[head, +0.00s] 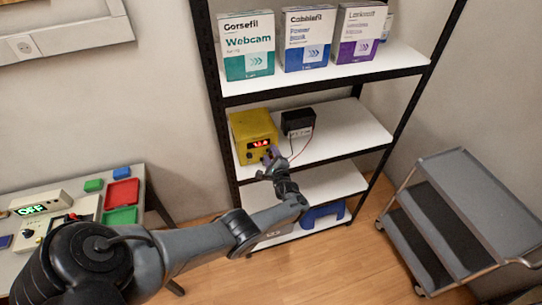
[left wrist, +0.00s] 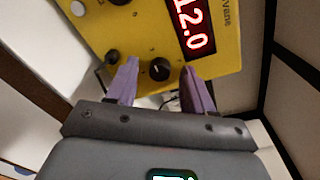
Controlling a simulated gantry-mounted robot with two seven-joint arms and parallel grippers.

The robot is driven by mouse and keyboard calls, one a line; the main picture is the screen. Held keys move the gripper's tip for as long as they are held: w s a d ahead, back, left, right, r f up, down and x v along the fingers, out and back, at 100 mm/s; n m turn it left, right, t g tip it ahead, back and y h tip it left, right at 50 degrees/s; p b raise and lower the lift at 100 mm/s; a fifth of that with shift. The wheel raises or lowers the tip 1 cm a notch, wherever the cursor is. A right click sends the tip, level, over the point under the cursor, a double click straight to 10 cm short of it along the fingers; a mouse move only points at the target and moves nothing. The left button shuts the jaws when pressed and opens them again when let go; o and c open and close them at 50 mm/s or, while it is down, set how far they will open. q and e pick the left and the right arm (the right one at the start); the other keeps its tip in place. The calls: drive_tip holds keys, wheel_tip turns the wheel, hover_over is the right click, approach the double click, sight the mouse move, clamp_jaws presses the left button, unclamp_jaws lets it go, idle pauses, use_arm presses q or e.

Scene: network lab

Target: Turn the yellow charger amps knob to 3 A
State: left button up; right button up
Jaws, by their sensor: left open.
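The yellow charger (head: 253,133) stands on the middle shelf of the rack in the head view, with a lit red display. In the left wrist view the charger (left wrist: 227,60) fills the upper part, and its display (left wrist: 193,25) reads 12.0. A black knob (left wrist: 159,69) with a pale pointer mark sits on its face between my left gripper's fingers. A second black knob (left wrist: 118,2) is farther up the face. My left gripper (left wrist: 160,82) is open, its two purple fingers on either side of the nearer knob; contact cannot be told. My right gripper is not in view.
A black battery-like box (head: 298,122) with a red wire stands right of the charger. The shelf above holds boxed goods (head: 248,45). A grey cart (head: 480,195) stands at right. A bench with coloured trays (head: 122,192) is at left.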

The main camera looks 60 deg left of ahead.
use_arm(q)
drive_tip(key=shift+s+d+r+p, duration=0.15)
drive_tip(key=shift+d+p, duration=0.15)
drive_tip(key=shift+d, duration=0.2)
drive_tip(key=p+v, duration=0.3)
drive_tip(key=v, duration=0.6)
drive_tip(key=shift+d, duration=0.35)
drive_tip(key=shift+s, duration=0.1)
drive_tip(key=shift+s, duration=0.1)
